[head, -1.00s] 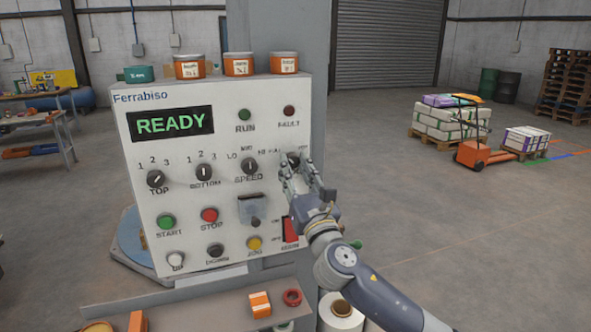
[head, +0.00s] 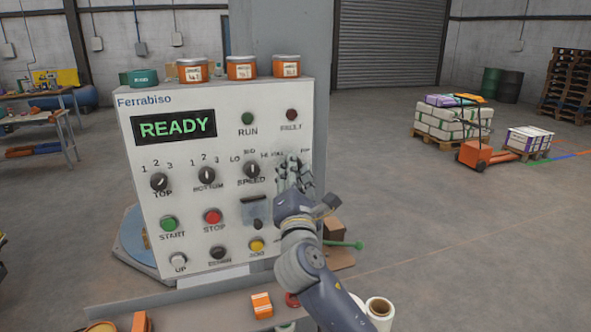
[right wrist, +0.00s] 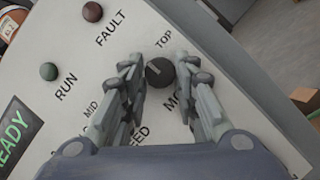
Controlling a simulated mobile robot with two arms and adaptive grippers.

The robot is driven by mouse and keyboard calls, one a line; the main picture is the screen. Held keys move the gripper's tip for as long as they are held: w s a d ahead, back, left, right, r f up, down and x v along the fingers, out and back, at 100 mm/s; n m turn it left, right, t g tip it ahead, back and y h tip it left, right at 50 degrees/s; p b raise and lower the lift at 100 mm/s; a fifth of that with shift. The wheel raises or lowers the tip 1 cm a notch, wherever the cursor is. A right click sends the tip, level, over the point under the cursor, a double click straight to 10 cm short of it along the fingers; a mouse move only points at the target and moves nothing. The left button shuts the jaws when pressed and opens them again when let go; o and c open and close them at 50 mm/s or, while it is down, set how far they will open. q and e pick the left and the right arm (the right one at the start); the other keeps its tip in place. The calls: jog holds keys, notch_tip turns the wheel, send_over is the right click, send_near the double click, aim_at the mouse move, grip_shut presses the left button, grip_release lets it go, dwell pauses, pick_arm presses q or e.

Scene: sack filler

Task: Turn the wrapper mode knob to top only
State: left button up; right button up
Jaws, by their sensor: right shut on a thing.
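The wrapper mode knob (right wrist: 160,72) is a round dark knob on the white control panel (head: 150,100). In the right wrist view it sits between my right gripper's fingers (right wrist: 159,66), with a TOP label just above it. A short light pointer line on the knob points up and a little left in that view. In the head view my right gripper (head: 291,165) is at the panel's upper right and hides the knob. The gripper is shut on the knob. My left gripper is not in view.
The speed knob (head: 252,170) is just left of my right gripper. Start (head: 168,224) and stop (head: 213,217) buttons sit lower left. Jars such as this orange one (head: 286,66) stand on the panel top. The display (head: 174,127) reads READY. Open floor lies right.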

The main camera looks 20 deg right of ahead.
jog(key=shift+a+r+m+g+h+p, duration=0.15)
jog(key=shift+m+g+p, duration=0.6)
jog(key=shift+m, duration=0.9)
jog(key=shift+d+r+m+g+h+p, duration=0.2)
jog(key=shift+m+g+p, duration=0.3)
jog(key=shift+m+p, duration=0.8)
jog(key=shift+a+r+m+g+h+p, duration=0.2)
jog(key=shift+m+g+p, duration=0.4)
jog(key=shift+m, duration=1.35)
jog(key=shift+f, duration=0.15)
jog(key=o, duration=1.1)
jog(key=shift+c, duration=0.2)
jog(key=shift+s, duration=0.1)
jog(key=v, duration=0.7)
